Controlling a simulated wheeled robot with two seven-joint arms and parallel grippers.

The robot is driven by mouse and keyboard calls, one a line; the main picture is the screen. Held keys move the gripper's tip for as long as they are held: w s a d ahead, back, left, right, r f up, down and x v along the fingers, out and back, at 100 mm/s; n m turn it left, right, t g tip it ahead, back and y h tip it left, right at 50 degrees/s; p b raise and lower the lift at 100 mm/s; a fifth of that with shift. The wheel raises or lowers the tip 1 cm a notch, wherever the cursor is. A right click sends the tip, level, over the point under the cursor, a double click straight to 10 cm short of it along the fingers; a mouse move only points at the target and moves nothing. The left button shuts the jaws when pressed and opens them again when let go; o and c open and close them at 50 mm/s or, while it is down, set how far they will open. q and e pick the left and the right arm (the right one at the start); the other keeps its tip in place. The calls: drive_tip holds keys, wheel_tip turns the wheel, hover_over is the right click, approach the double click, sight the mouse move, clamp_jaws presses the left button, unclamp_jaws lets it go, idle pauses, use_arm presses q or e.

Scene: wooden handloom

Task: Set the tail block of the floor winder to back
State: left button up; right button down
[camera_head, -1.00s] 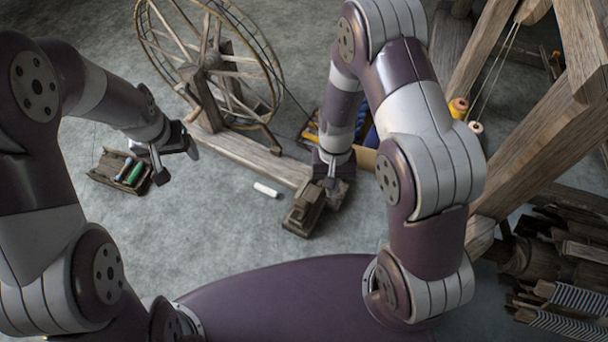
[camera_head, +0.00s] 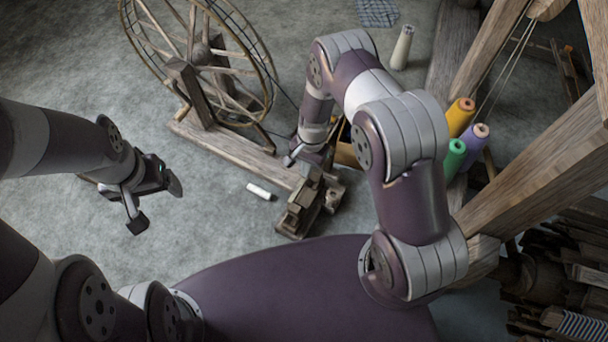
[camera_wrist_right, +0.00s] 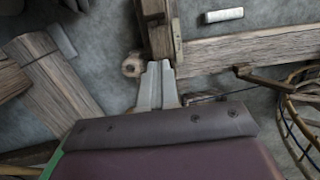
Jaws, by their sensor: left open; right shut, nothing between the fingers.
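The floor winder (camera_head: 205,130) stands at the upper left, with a spoked wheel and a long wooden base board. Its tail block (camera_head: 298,208) is a small dark wooden piece at the board's near end, with a round knob (camera_head: 334,190) on its right side. The right wrist view shows the block (camera_wrist_right: 157,32) at the top and the knob (camera_wrist_right: 131,66) left of the fingertips. My right gripper (camera_wrist_right: 159,66) is shut and empty, close beside block and knob; contact cannot be told. My left gripper (camera_head: 156,204) is open and empty over the floor at left.
A small white stick (camera_head: 260,191) lies beside the base board. Coloured thread spools (camera_head: 460,116) stand by the heavy loom frame (camera_head: 540,180) on the right. A pile of wooden parts (camera_head: 565,270) lies at the lower right.

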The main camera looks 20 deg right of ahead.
sight(295, 209)
drive_tip(key=s+a+f+b, duration=0.1)
drive_tip(key=f, duration=0.2)
drive_tip(key=f+b, duration=0.2)
drive_tip(key=f, duration=0.1)
drive_tip(key=s+a+f+b, duration=0.1)
drive_tip(key=f+b, duration=0.1)
drive_tip(key=f, duration=0.1)
drive_tip(key=shift+s+a, duration=0.3)
drive_tip(key=shift+s, duration=0.05)
drive_tip(key=shift+s+a+f, duration=0.1)
drive_tip(key=shift+s+a, duration=0.25)
drive_tip(key=shift+s, duration=0.05)
